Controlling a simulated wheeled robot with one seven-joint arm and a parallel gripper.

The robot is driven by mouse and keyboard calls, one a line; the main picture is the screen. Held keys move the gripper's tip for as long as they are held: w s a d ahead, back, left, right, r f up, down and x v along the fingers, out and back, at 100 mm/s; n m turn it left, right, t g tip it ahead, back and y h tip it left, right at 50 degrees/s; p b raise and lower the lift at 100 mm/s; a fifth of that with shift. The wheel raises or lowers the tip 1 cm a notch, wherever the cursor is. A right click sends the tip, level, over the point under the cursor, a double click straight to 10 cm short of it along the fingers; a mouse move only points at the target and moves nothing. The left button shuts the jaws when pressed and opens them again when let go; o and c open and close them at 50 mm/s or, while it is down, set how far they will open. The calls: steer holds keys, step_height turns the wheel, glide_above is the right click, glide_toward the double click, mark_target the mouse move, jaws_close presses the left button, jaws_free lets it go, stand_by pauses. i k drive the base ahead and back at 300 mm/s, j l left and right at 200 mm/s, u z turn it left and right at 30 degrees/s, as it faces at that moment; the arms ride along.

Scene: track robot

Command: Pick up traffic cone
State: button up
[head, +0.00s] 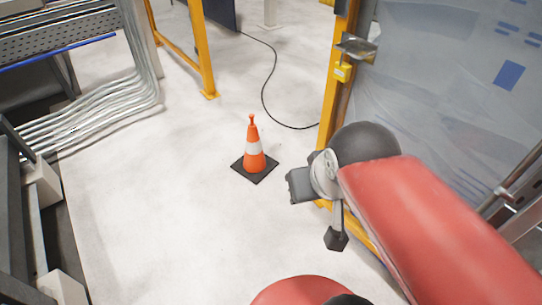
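The traffic cone (254,150) is orange with a white band and a square black base. It stands upright on the pale floor near the middle of the head view, fully visible. My gripper (318,212) is to the right of the cone in the picture, at the end of my red arm. Its two dark finger ends appear spread apart with nothing between them, so it looks open. It does not touch the cone.
A yellow post (334,95) with a clear plastic-covered panel (450,90) stands behind my arm on the right. Another yellow frame (202,50) is at the back. A black cable (268,85) lies behind the cone. Grey pipes (110,115) line the left. Floor around the cone is clear.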

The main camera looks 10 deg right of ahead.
mark_target(255, 165)
steer(key=i+j+z, duration=0.1)
steer(key=i+j, duration=0.3)
steer(key=i+j+z, duration=0.1)
steer(key=i+j, duration=0.3)
steer(key=i+j+z, duration=0.15)
steer(key=i+j, duration=0.2)
steer(key=j, duration=0.15)
steer(key=i+j+z, duration=0.1)
steer(key=i+j, duration=0.25)
steer(key=j, duration=0.15)
steer(key=i+j+z, duration=0.1)
steer(key=i+j, duration=0.25)
steer(key=j, duration=0.2)
